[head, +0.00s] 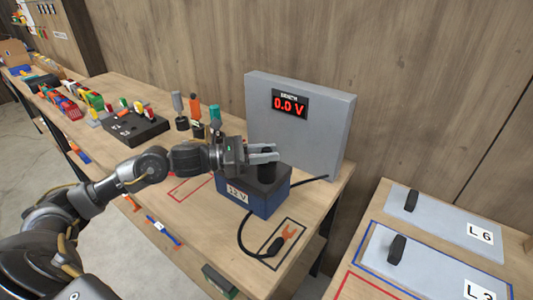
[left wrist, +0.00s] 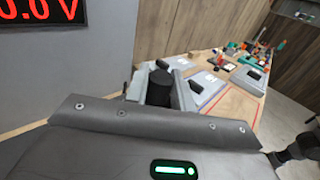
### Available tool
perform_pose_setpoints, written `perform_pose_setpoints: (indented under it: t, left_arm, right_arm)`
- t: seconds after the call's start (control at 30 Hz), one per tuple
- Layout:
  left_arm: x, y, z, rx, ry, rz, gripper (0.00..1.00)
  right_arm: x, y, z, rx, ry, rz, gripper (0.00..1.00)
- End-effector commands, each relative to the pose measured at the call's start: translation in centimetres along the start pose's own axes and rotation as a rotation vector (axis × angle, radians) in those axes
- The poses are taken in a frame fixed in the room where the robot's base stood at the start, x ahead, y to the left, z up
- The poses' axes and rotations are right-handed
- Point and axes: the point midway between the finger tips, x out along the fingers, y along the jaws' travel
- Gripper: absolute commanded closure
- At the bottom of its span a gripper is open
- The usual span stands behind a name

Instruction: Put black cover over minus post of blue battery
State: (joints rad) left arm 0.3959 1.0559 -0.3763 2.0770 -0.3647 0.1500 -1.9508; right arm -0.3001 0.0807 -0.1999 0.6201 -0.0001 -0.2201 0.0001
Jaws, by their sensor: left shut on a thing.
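The blue battery (head: 262,202), marked 12 V, stands on the wooden bench with a dark top. My left gripper (head: 272,153) is above the battery and shut on the black cover (head: 267,168), a dark upright cylinder. In the left wrist view the cover (left wrist: 160,88) sits between the two grey fingers. In the head view its lower end overlaps the battery top. I cannot tell whether it touches the top or is over the minus post, as the posts are hidden. My right gripper is not in view.
A grey meter box (head: 320,120) reading 0.0 V stands close behind the battery. A black cable runs to an orange-tipped clamp (head: 287,234) in a black outline in front. A black block (head: 135,127) and several upright tools are to the left. Grey plates (head: 440,213) lie on the right-hand table.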

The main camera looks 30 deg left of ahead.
Motion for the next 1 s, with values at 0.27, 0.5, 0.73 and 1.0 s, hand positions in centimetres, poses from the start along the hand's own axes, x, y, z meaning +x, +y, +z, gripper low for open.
perform_pose_setpoints:
  t: [0.27, 0.5, 0.73, 1.0]
  left_arm:
    - [0.0, 0.0, -0.4, 0.000, 0.001, 0.000, 0.68]
    - [0.0, 0.0, -0.4, 0.000, 0.000, 0.000, 0.50]
    - [-0.3, 0.0, -0.5, 0.000, 0.001, 0.001, 0.50]
    - [-4.4, 0.1, -1.2, 0.000, 0.008, 0.004, 0.50]
  right_arm:
    - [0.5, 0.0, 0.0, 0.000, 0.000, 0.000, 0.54]
    - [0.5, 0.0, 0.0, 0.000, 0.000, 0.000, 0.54]
    - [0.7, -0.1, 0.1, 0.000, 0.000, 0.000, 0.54]
    - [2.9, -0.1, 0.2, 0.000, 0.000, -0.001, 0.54]
